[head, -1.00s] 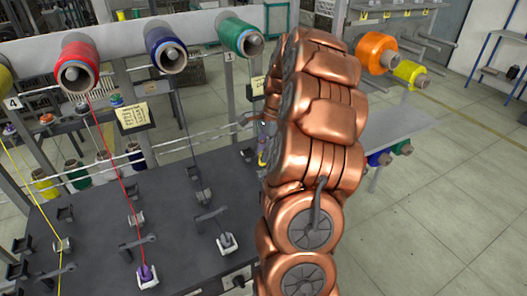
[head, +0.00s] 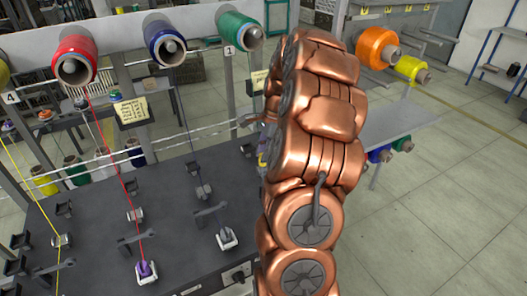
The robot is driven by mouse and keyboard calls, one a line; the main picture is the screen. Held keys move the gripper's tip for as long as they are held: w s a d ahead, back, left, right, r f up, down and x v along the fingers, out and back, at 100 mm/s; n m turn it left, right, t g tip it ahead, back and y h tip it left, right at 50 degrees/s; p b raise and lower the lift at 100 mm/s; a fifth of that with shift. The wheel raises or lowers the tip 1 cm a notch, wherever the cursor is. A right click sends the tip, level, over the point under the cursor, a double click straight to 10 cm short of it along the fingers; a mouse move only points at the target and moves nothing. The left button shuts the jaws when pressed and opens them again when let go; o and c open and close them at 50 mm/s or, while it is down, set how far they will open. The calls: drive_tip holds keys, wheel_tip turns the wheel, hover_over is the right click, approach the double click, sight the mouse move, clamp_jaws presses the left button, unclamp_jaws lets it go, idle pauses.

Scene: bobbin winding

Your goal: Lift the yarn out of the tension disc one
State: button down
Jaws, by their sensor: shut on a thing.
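The green yarn cone (head: 238,30) hangs on the rail above the label 1 (head: 229,50). My copper arm (head: 318,130) covers the area below and right of it. Tension disc one and its yarn cannot be made out; they may be behind my arm. My gripper is hidden behind the arm. A small patch of yellow and purple shows at the arm's left edge, too small to identify.
A red cone (head: 75,60) and a blue cone (head: 165,45) hang to the left. Red yarn (head: 124,190) runs down to a purple piece (head: 146,270) on the table. Orange (head: 377,48) and yellow (head: 411,70) cones hang right of my arm. The floor at right is clear.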

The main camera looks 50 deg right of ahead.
drive_tip(key=shift+b+x, duration=0.3)
drive_tip(key=shift+x, duration=0.55)
drive_tip(key=shift+d+r, duration=0.2)
drive_tip(key=shift+a+v, duration=0.15)
drive_tip(key=shift+v, duration=0.5)
drive_tip(key=shift+a+v, duration=0.15)
drive_tip(key=shift+v, duration=0.5)
drive_tip(key=shift+r, duration=0.2)
drive_tip(key=shift+a+p+v, duration=0.15)
drive_tip(key=shift+p+v, duration=0.15)
drive_tip(key=shift+v, duration=0.35)
drive_tip(key=shift+a+p+v, duration=0.15)
drive_tip(key=shift+p+v, duration=0.1)
drive_tip(key=shift+v, duration=0.4)
drive_tip(key=shift+w+r, duration=0.1)
drive_tip(key=shift+w, duration=0.05)
